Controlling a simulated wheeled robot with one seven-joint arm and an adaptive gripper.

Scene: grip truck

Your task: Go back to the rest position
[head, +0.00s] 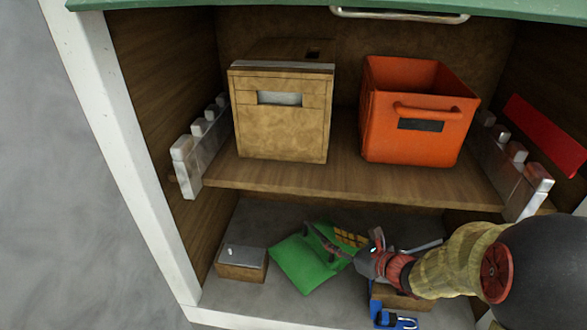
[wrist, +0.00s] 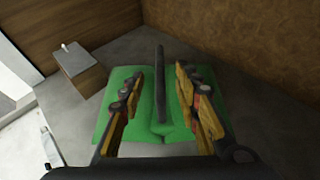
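My gripper (head: 343,243) reaches into the lower compartment from the right in the head view. In the wrist view its two fingers (wrist: 160,75) stand well apart. A green thing (head: 300,272) lies on the compartment floor under the gripper; it also fills the middle of the wrist view (wrist: 112,128). A dark bar-shaped handle (wrist: 160,88) rises from it between the fingers, with a visible gap on each side. My fingers and arm hide part of the green thing.
A small grey-topped wooden box (head: 241,262) stands left of the green thing. A blue item (head: 384,314) is under my arm. Above, a shelf (head: 345,186) holds a wooden box (head: 280,125) and an orange crate (head: 413,142). Side walls enclose the compartment.

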